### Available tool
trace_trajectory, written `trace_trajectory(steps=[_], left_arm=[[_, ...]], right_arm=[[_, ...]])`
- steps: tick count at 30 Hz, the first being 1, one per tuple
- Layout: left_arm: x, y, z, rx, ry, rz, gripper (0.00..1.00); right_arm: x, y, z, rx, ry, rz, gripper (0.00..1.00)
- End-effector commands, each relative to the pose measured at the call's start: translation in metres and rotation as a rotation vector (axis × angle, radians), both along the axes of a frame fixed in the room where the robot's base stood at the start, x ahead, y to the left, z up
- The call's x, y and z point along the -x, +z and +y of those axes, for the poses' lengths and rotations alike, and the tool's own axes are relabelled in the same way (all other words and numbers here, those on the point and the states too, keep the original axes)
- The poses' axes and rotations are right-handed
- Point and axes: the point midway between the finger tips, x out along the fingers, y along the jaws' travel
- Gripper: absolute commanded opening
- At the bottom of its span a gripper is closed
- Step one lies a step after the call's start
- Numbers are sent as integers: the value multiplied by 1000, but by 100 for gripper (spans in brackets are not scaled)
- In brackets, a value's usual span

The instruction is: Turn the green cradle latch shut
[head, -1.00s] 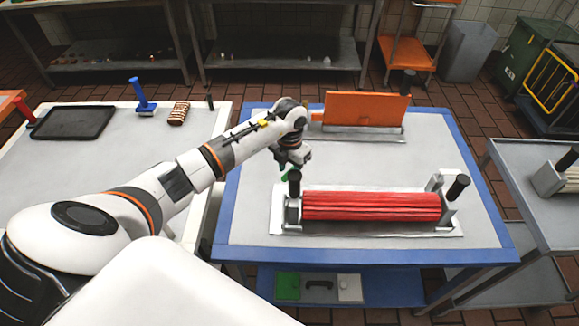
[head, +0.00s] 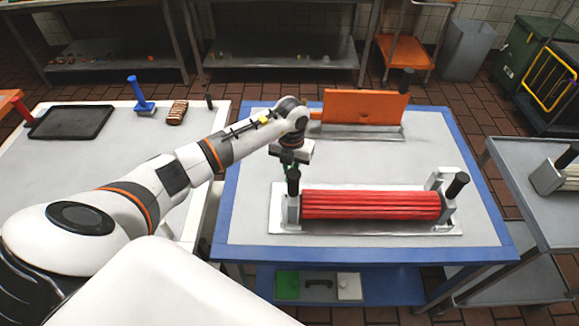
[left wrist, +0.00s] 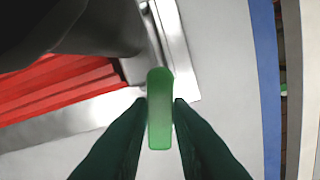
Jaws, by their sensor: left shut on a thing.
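The green latch (left wrist: 160,112) shows in the left wrist view as an upright green bar beside the cradle's end. My left gripper (left wrist: 160,130) is shut on it, with a dark finger against each side. In the head view my left gripper (head: 290,165) is at the left end of the cradle, just behind its black knob (head: 294,183). The latch is mostly hidden there. The cradle (head: 292,212) holds a red ribbed roller (head: 370,205), which also shows in the left wrist view (left wrist: 60,90). My right gripper is not in view.
The cradle's metal base plate (head: 400,230) lies on the blue-edged table (head: 240,170). An orange board (head: 365,106) stands in a holder behind it. A white table (head: 60,155) at left holds a black tray (head: 72,122), a blue-handled tool (head: 141,98) and a striped block (head: 177,112).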

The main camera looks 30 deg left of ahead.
Motion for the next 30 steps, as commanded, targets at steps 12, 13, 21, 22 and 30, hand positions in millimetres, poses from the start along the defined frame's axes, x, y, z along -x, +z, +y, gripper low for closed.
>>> trace_trajectory(steps=[12, 13, 21, 22, 30], left_arm=[[-4, 1, -6, 1, 255, -4, 0], [-4, 1, -6, 1, 266, -4, 0], [-5, 2, -7, 1, 318, -4, 0], [-5, 2, -7, 1, 320, -4, 0], [-5, 2, -7, 1, 322, -4, 0]], right_arm=[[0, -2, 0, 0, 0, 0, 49], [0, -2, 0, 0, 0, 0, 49], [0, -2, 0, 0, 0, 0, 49], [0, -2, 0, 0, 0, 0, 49], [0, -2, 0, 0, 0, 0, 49]])
